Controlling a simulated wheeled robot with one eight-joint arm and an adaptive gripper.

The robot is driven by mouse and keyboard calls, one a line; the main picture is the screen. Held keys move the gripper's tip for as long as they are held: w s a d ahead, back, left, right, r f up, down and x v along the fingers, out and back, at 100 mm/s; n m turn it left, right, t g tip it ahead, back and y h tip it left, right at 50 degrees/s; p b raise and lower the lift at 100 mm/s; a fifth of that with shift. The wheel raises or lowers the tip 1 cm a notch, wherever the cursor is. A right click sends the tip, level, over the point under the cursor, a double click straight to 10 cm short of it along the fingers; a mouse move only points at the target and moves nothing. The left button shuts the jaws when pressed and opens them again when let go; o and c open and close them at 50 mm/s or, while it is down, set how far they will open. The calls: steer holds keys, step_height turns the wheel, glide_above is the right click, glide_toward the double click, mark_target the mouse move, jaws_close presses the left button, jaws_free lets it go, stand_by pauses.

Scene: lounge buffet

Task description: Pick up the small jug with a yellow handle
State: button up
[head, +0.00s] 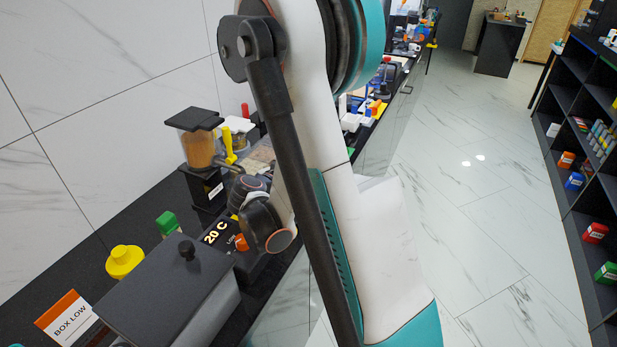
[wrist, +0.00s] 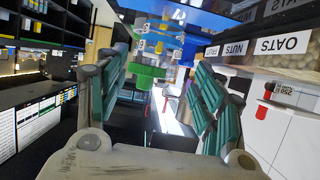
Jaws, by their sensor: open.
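I cannot make out a small jug with a yellow handle for sure in either view. In the head view, an upright yellow handle-like piece (head: 228,145) stands beside a dark-lidded container with brown contents (head: 198,148); whether it belongs to a jug I cannot tell. My gripper (wrist: 158,75) shows in the wrist view with its two teal-padded fingers wide apart and nothing held between them. Behind the gap is a green object (wrist: 148,72), apart from the fingers. In the head view, my arm covers part of the counter.
The black counter (head: 75,270) runs along the tiled wall, with a yellow container (head: 124,262), a green-topped item (head: 167,222) and a dark lidded box (head: 165,290). A black shelf (head: 570,150) stands at right; the floor between is clear.

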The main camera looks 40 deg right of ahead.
steer(key=x, duration=0.4)
steer(key=shift+b, duration=0.4)
steer(key=b+x, duration=0.2)
steer(key=x, duration=0.2)
steer(key=shift+d+f, duration=0.2)
steer(key=shift+d, duration=0.15)
steer(key=shift+w+d, duration=0.2)
steer(key=shift+d, duration=0.1)
steer(key=c, duration=1.5)
